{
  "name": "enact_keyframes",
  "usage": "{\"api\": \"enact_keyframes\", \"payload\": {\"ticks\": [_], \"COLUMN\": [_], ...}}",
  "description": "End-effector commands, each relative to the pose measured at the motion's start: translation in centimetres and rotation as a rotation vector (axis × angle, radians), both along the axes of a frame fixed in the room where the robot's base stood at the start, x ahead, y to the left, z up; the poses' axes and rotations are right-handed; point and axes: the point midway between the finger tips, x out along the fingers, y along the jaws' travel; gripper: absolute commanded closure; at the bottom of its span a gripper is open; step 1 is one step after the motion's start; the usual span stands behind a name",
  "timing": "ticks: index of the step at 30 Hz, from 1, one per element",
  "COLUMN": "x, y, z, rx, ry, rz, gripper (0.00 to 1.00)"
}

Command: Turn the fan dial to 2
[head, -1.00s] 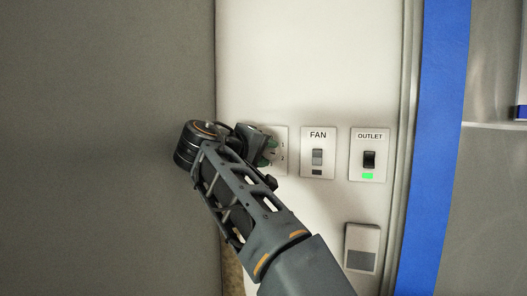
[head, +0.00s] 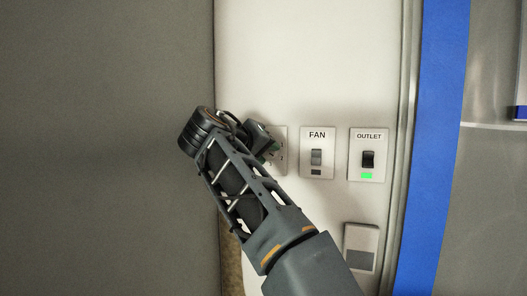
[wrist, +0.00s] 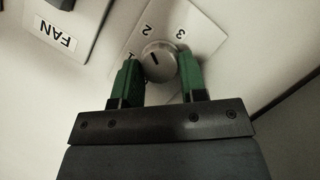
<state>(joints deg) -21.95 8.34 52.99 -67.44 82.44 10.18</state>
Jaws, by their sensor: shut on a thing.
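The fan dial (wrist: 163,66) is a round metal knob on a white plate marked 1, 2 and 3. Its dark pointer line slants up and left in the wrist view, appearing to lie between 1 and 2. My gripper (wrist: 160,76) is shut on the dial, with a green fingertip on each side of it. In the head view, my gripper (head: 268,146) is at the dial plate (head: 281,138) and hides the knob.
Right of the dial are the FAN switch (head: 316,158) and the OUTLET switch (head: 368,160) with a green light. A smaller plate (head: 361,246) sits below them. A grey panel (head: 105,150) fills the left, and a blue strip (head: 432,150) runs down the right.

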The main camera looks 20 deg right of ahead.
Motion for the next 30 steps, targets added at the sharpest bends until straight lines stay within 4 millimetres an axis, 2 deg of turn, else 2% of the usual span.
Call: {"api": "enact_keyframes", "payload": {"ticks": [5, 6, 14, 23, 30], "x": [0.0, 0.0, 0.0, -0.2, -2.3], "y": [0.0, 0.0, 0.0, 0.3, 3.0], "z": [-0.1, -0.1, -0.1, 0.1, 1.0], "rx": [0.000, 0.000, -0.001, -0.002, 0.000], "ry": [0.002, 0.002, 0.002, 0.001, -0.001], "rz": [0.000, 0.000, 0.000, 0.001, 0.005], "gripper": [0.85, 0.60, 0.35, 0.35, 0.35]}}
